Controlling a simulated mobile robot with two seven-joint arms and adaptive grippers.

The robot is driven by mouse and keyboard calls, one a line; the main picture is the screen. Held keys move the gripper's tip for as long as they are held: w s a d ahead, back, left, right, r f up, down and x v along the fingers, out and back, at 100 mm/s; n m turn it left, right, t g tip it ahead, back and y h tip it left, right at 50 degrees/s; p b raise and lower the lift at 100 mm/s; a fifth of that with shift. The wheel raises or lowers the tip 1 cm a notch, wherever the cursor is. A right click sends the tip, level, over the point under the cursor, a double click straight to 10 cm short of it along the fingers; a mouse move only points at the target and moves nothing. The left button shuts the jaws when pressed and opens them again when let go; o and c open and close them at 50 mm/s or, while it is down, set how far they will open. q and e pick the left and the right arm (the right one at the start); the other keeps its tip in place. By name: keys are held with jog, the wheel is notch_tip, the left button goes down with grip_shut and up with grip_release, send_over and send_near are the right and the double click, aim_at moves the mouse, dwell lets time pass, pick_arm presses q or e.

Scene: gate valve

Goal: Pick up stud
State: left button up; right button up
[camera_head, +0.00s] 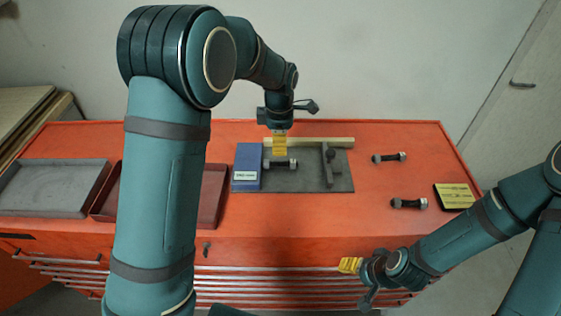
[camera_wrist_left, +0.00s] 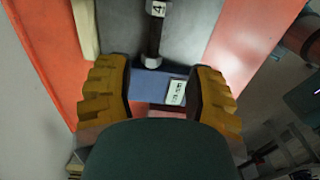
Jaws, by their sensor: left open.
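A dark stud (camera_head: 288,163) with pale metal nuts at its ends lies on the grey mat (camera_head: 335,183), and it also shows in the left wrist view (camera_wrist_left: 154,32). My left gripper (camera_head: 279,152) is over the mat, just above or at the stud in the head view. In the left wrist view its yellow fingers (camera_wrist_left: 161,70) are wide apart with nothing between them, and the stud lies ahead of the fingertips. Two similar studs, one farther (camera_head: 389,157) and one nearer (camera_head: 409,203), lie on the right of the red bench. My right gripper (camera_head: 350,265) hangs before the bench front; its jaw gap is unclear.
A blue block with a white label (camera_head: 247,160) stands on the mat's left. A wooden strip (camera_head: 325,142) and a dark T-shaped part (camera_head: 328,168) are at the back and right. Grey (camera_head: 50,187) and dark red (camera_head: 212,193) trays sit left; a yellow-topped pad (camera_head: 455,196) is right.

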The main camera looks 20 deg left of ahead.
aim_at(280, 162)
pick_arm(q)
jog(key=f, duration=1)
jog(key=shift+w+a+f, duration=0.1)
jog(key=shift+w, duration=0.3)
grip_shut()
